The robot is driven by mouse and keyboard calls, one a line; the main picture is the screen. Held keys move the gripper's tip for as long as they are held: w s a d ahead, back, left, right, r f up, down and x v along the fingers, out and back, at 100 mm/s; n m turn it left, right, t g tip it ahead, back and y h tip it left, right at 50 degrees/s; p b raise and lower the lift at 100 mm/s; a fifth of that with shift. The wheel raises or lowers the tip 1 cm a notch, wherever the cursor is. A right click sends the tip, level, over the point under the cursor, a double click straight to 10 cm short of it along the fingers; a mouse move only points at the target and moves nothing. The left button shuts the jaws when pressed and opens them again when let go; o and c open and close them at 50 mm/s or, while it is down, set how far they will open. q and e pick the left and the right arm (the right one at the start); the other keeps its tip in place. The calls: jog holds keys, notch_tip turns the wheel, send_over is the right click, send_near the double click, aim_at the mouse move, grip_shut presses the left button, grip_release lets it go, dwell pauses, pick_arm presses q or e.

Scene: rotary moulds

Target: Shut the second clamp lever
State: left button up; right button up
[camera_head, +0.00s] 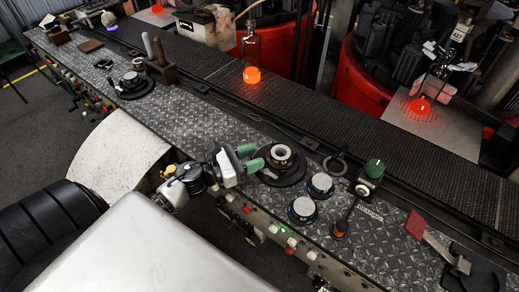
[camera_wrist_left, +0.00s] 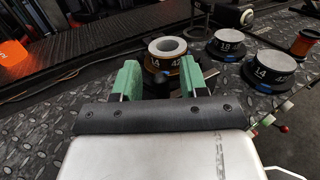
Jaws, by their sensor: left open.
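A round mould (camera_head: 280,155) with a white ring top sits on a dark round base (camera_head: 290,178) on the bench. In the left wrist view the mould (camera_wrist_left: 167,47) has an orange band with numbers. A small pale lever-like piece (camera_head: 268,175) shows at the base's near left; I cannot tell whether it is the second clamp lever. My left gripper (camera_head: 251,158), with green fingers, is open just left of the mould. In the left wrist view its fingers (camera_wrist_left: 160,80) are apart, with a dark knob-like shape between or beyond them. My right gripper is not in view.
Two numbered round pieces (camera_head: 320,185) (camera_head: 302,208) stand right of the mould. Another round fixture (camera_head: 132,82) is far left. A conveyor (camera_head: 300,115) with glowing bottles runs behind.

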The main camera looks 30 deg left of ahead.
pick_arm(q)
jog(key=shift+x, duration=0.95)
jog(key=shift+d, duration=0.1)
grip_shut()
